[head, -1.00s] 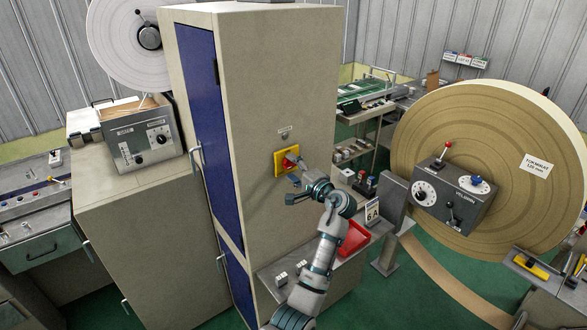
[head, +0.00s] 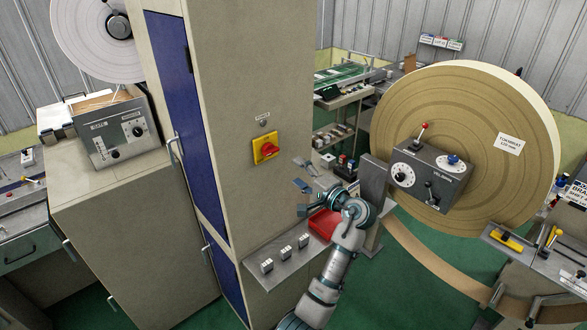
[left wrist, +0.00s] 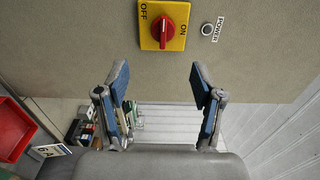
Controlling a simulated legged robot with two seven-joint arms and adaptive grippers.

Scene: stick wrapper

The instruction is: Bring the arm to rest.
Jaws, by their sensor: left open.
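My left gripper (head: 302,197) is open and empty, in front of the cabinet and below its switch. In the left wrist view its two blue-padded fingers (left wrist: 158,75) stand wide apart with nothing between them. The red rotary switch on a yellow plate (head: 265,147) is on the cabinet face, clear of the gripper. It also shows in the left wrist view (left wrist: 163,26), beyond the fingertips, with OFF and ON marked on its plate. I cannot tell which mark the knob points to. My right gripper is not in view.
The beige cabinet (head: 235,70) stands close to my arm. A shelf (head: 290,262) with small switches and a red tray (head: 324,222) lie beside the forearm. A grey post (head: 374,188) and a large roll (head: 470,130) with a control box (head: 428,172) stand to the right.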

